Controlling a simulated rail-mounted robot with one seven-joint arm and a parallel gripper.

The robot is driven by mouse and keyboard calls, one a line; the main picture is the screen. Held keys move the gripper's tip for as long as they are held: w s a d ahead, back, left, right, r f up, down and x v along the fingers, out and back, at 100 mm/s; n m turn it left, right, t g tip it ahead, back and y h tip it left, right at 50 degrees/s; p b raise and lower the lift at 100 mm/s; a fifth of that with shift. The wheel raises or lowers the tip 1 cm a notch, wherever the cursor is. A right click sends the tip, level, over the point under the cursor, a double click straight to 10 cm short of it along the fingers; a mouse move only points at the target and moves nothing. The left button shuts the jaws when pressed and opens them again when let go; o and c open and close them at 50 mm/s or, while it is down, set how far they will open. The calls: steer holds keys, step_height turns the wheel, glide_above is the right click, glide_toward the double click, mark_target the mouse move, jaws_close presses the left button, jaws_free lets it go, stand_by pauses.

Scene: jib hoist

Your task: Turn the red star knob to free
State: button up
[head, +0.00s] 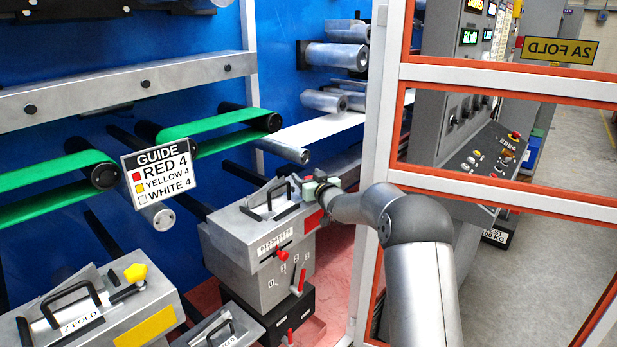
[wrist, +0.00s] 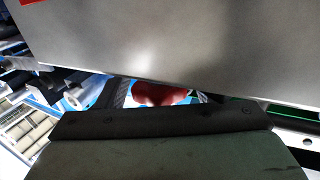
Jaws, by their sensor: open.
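My gripper (head: 299,184) is at the upper right end of the middle grey box (head: 240,237), which carries a red patch. In the wrist view a rounded red thing (wrist: 160,93), probably the red star knob, shows in the gap between my open fingers. Its lower part is hidden by the dark edge of my gripper, and its star shape and setting cannot be read. In the head view my gripper hides the knob. I cannot tell whether the fingers touch it.
The box has a black handle (head: 269,200), a red-tipped lever (head: 282,253) and a second red lever (head: 300,281). A yellow star knob (head: 135,272) sits on the Z FOLD box at lower left. A GUIDE sign (head: 160,178) hangs by green belts. An orange-edged white frame post (head: 373,150) stands beside my arm.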

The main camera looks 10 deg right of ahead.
steer(key=c, duration=1)
steer(key=shift+r+n+y+p, duration=0.2)
steer(key=shift+n+y+p, duration=0.15)
steer(key=shift+p, duration=0.4)
steer(key=shift+r+n+g+y+p, duration=0.1)
steer(key=shift+n+g+y+p, duration=0.4)
steer(key=shift+y+p, duration=0.55)
steer(key=n+g+y+p, duration=0.1)
steer(key=p, duration=0.2)
steer(key=shift+s+a, duration=0.1)
steer(key=shift+a, duration=0.05)
steer(key=n+g+y+p, duration=0.2)
steer(key=y, duration=0.1)
steer(key=shift+a+f+n, duration=0.15)
steer(key=shift+f+n, duration=0.05)
steer(key=shift+n, duration=0.05)
steer(key=shift+s+a+f+n+g+y+p, duration=0.1)
steer(key=shift+n+g+y+p, duration=0.05)
steer(key=shift+n+g+y, duration=0.45)
steer(key=shift+s+a+n+g+y+p, duration=0.1)
steer(key=shift+n+g+y+p, duration=0.05)
steer(key=shift+n+g+y, duration=0.45)
